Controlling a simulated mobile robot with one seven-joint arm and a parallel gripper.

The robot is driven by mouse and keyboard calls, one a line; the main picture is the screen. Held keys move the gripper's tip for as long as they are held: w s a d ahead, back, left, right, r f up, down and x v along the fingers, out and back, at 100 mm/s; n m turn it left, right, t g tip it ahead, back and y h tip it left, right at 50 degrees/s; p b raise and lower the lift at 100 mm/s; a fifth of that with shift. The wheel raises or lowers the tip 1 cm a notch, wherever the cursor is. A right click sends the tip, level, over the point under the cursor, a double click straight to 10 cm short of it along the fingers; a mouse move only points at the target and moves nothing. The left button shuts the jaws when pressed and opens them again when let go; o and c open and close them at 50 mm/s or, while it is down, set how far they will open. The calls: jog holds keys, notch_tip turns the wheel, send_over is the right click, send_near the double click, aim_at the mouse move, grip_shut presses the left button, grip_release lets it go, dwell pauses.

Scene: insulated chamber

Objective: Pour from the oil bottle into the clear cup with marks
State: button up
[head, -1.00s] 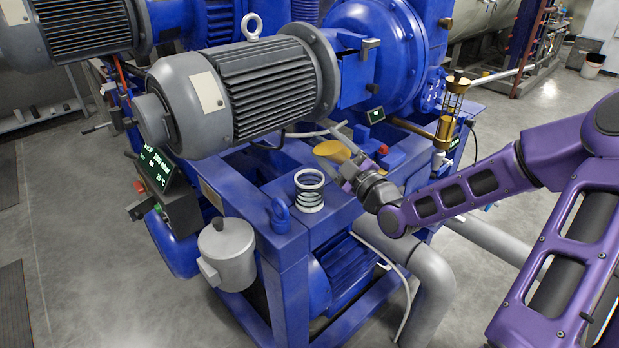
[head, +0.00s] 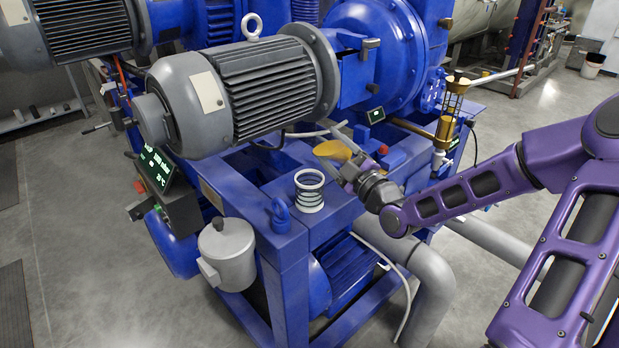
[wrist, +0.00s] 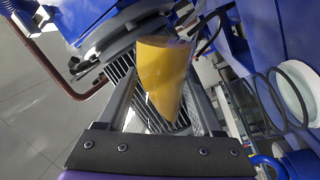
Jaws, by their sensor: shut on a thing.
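The oil bottle (head: 333,150), showing yellow oil, is in my gripper (head: 347,168), above the blue frame in the head view. It is tilted. In the wrist view the bottle (wrist: 163,78) sits between the two fingers of my gripper (wrist: 160,92), which are shut on it. The clear cup with marks (head: 309,191) stands upright on the blue frame, below and left of the bottle, apart from it. Its pale rings show. The cup also shows at the right of the wrist view (wrist: 272,110). I see no stream of oil, and no oil can be made out in the cup.
A large grey motor (head: 235,95) hangs over the frame left of my gripper. A grey lidded pot (head: 227,253) is at the frame's front left. A brass fitting with a funnel-like cage (head: 447,120) stands to the right. A blue lifting eye (head: 280,215) is beside the cup.

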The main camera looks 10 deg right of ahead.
jog(key=shift+w+d+f+n+y, duration=0.15)
jog(key=shift+n+y, duration=0.15)
jog(key=shift+n, duration=0.75)
jog(key=shift+w+d+f+n+y, duration=0.1)
jog(key=shift+d+f+n+y, duration=0.15)
jog(key=shift+n, duration=0.75)
jog(key=shift+w+d+f+n+y, duration=0.1)
jog(key=shift+n+y, duration=0.25)
jog(key=shift+n, duration=0.7)
dwell(3.8)
jog(key=shift+r+n+g, duration=0.2)
jog(key=shift+n+g, duration=0.1)
jog(key=shift+n, duration=0.2)
dwell(0.6)
